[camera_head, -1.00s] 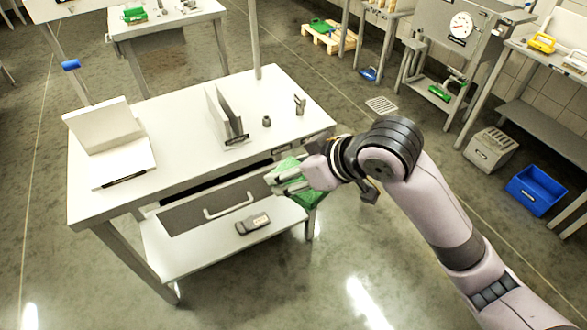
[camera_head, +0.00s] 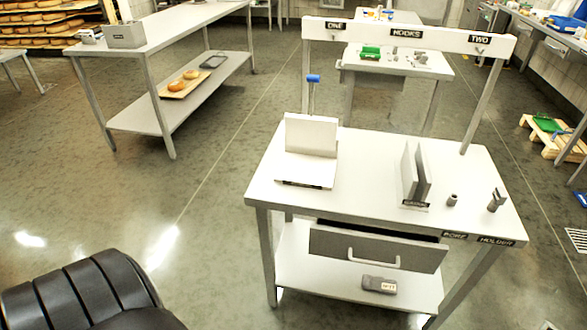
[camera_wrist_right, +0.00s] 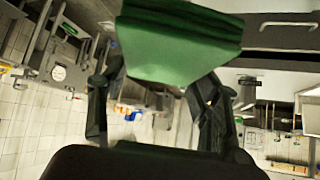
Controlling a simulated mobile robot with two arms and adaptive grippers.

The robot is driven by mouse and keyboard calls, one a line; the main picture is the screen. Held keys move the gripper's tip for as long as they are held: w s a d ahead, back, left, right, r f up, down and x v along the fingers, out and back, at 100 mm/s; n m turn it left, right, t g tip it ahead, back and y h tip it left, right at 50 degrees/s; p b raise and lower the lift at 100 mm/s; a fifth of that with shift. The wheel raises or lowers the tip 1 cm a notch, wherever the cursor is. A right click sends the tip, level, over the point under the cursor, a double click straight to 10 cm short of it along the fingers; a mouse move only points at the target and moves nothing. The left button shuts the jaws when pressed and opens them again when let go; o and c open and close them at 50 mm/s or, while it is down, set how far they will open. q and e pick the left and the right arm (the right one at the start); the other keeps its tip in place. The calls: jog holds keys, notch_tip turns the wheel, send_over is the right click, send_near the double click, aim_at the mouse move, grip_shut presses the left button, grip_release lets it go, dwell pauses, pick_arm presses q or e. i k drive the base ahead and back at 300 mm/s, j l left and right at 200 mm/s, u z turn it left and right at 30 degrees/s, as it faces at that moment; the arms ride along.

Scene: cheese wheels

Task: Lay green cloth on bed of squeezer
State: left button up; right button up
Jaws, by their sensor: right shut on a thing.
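The folded green cloth (camera_wrist_right: 180,42) fills the top middle of the right wrist view. My right gripper (camera_wrist_right: 162,82) is shut on it, with a dark finger at each side. The head view shows neither this cloth nor a gripper; only a black part of my own body is at its bottom left. A machine with a round white dial (camera_wrist_right: 58,73) stands at the left of the wrist view. I cannot tell for sure whether it is the squeezer, and its bed is not clear.
A white worktable (camera_head: 370,200) bears a white angled stand (camera_head: 311,135), upright plates (camera_head: 414,172) and small metal parts. Its drawer (camera_head: 375,249) is partly open. A pallet (camera_head: 553,137) lies at the right.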

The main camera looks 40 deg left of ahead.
aim_at(306, 171)
jog(key=i+u, duration=0.1)
jog(key=u, duration=0.3)
jog(key=i+l+u, duration=0.1)
jog(key=u, duration=0.35)
jog(key=i+l+u, duration=0.1)
jog(key=u, duration=0.3)
jog(key=l+u, duration=0.2)
jog(key=u, duration=0.2)
jog(key=i+l, duration=0.05)
